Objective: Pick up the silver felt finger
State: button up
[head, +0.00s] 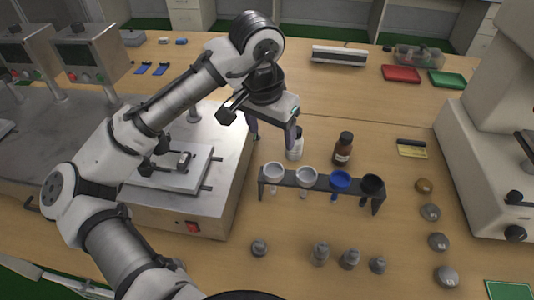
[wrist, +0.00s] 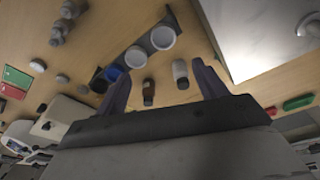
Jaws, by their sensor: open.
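Several small grey metal pieces stand on the wooden table. In the head view a front row holds a low one (head: 259,247), two taller ones (head: 320,252) and (head: 349,258), and a shorter one (head: 378,264). I cannot tell which of them is the silver felt finger. Some grey pieces (wrist: 58,30) also show at the upper left of the wrist view. My gripper (head: 272,131) is open and empty, raised above the table behind the cup rack, apart from the grey pieces. Its two fingers frame bare table and bottles in the wrist view (wrist: 160,70).
A dark rack (head: 290,180) with white, blue and black cups stands between my gripper and the front row. A white bottle (head: 294,147) and a brown bottle (head: 343,149) stand behind it. Round discs (head: 438,241) line the right; a steel machine (head: 215,190) is left.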

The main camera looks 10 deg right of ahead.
send_near(274, 173)
jog(key=shift+s+f+p, duration=0.1)
jog(key=shift+p, duration=0.25)
jog(key=shift+w+d+f+p, duration=0.15)
jog(key=shift+w+f+p, duration=0.1)
jog(key=shift+f, duration=0.75)
jog(key=shift+w+d+f+p, duration=0.1)
jog(key=shift+d+f+p, duration=0.1)
jog(key=shift+f, duration=0.85)
jog(key=shift+w+d+f+p, duration=0.15)
jog(key=shift+w+f+p, duration=0.1)
jog(key=shift+f, duration=0.75)
jog(key=c, duration=1.4)
